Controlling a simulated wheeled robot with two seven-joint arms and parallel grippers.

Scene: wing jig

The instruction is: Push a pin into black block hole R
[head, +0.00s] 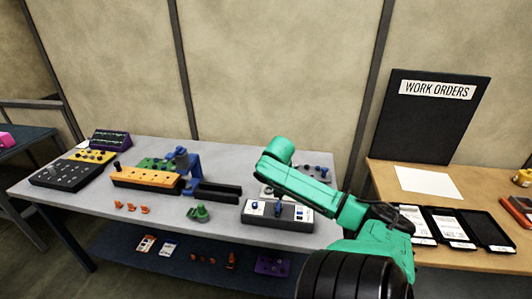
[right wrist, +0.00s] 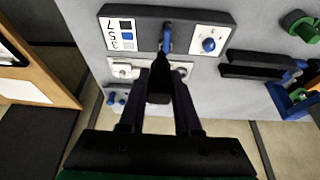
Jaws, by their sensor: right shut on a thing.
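A dark block (head: 278,221) with two white panels lies near the table's front edge. It also shows at the top of the right wrist view (right wrist: 190,17). Its right-hand panel in that view carries a blue knob (right wrist: 209,45). My right gripper (right wrist: 160,85) is shut, with a blue pin-like piece (right wrist: 167,38) reaching from between its fingers toward the block's middle. Whether its tip is inside a hole cannot be told. No letter R is readable. In the head view my green right arm hides most of the right gripper. My left gripper is not in view.
Black rails (head: 217,192) and a green piece (head: 199,213) lie left of the block. An orange block (head: 147,179) and small orange clips (head: 131,207) are farther left. A light plate (right wrist: 123,69) is beside the dark block. A wooden table with black trays (head: 447,225) stands right.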

